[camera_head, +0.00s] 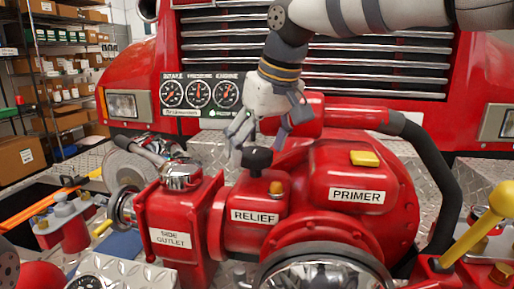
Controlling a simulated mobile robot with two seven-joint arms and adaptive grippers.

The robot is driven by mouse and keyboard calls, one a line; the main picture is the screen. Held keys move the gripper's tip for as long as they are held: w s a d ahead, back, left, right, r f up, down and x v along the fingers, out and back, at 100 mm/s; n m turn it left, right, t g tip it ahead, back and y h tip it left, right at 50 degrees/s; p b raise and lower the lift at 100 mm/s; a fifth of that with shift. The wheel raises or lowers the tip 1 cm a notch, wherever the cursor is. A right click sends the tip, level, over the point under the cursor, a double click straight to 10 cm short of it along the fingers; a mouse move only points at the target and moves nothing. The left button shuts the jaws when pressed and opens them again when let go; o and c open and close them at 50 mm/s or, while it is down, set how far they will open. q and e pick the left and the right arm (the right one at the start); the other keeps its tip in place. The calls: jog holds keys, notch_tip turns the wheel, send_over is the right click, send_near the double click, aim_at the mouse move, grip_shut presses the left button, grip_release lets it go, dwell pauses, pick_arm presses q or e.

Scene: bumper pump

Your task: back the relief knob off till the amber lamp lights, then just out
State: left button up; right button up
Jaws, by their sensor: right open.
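The red pump (320,165) fills the middle of the view. Its RELIEF block (255,217) carries a black relief knob (257,160) on top. A small amber lamp (277,188) sits just right of the knob's stem; it looks dull orange, and I cannot tell for sure whether it is lit. My right gripper (258,134) comes down from above. Its fingers are open just above the knob, one to the left and one to the right, and I see no clear contact. My left gripper is not in view.
A gauge panel (201,94) stands behind on the left. The PRIMER housing with a yellow button (364,158) is right of the knob. A chrome valve (181,174) tops the side outlet. A black hose (436,165) and yellow lever (478,236) are at right.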

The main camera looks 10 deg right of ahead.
jog(key=shift+w+f, duration=0.15)
jog(key=shift+f, duration=0.1)
jog(key=c, duration=1.2)
jog(key=shift+o, duration=0.2)
jog(key=shift+n+g+y, duration=0.3)
jog(key=shift+n+y, duration=0.3)
jog(key=shift+n, duration=1.2)
jog(key=o, duration=1.2)
jog(key=shift+c, duration=0.2)
jog(key=v, duration=1.2)
